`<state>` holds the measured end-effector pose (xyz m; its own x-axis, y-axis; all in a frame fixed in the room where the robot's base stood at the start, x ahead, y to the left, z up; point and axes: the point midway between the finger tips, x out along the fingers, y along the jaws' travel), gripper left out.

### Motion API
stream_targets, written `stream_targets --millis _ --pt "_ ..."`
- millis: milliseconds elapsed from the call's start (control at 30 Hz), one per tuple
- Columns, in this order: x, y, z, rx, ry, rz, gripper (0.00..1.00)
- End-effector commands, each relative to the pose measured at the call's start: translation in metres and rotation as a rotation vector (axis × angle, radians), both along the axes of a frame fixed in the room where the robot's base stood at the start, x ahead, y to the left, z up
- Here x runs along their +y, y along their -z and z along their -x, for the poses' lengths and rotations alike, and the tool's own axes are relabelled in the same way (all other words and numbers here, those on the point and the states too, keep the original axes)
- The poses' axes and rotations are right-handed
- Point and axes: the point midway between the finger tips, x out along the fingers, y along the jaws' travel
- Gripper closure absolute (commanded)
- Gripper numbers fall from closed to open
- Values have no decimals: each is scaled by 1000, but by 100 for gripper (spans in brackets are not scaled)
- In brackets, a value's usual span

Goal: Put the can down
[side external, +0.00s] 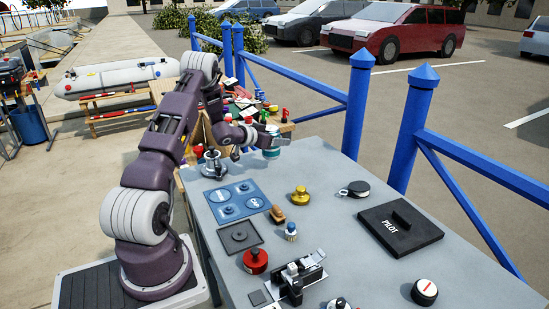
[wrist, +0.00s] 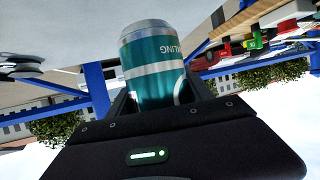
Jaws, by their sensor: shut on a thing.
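The can (wrist: 155,72) is teal with white bands and a silver end, seen close up in the wrist view. My gripper (wrist: 160,95) is shut on it, with a dark finger on either side. In the side external view the can (side external: 271,152) shows small and teal at my gripper (side external: 268,146), over the far end of the grey table (side external: 325,160). I cannot tell whether it touches the tabletop. Part of the can is hidden behind my gripper in the wrist view.
A metal winch (side external: 212,163) and a blue mat (side external: 238,200) stand near the can. Blue railing (side external: 357,105) runs along the right. Bare tabletop lies around the yellow fitting.

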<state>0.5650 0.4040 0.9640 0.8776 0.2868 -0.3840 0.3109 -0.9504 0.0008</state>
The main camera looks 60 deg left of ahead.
Motion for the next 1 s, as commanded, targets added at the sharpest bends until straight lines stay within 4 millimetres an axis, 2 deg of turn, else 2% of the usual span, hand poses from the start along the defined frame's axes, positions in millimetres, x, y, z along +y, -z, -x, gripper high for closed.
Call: stream_targets --millis 233,633,667,700,767,1000 --pt "-1 43 -1 -1 2 0 100" --pt "0 50 -1 -3 2 -3 100" --pt "-1 50 -1 -2 2 -2 35" --pt "-1 50 -1 -2 2 -2 27" --pt "0 50 -1 -2 2 -2 19" --pt "-1 50 -1 -2 2 -2 19"
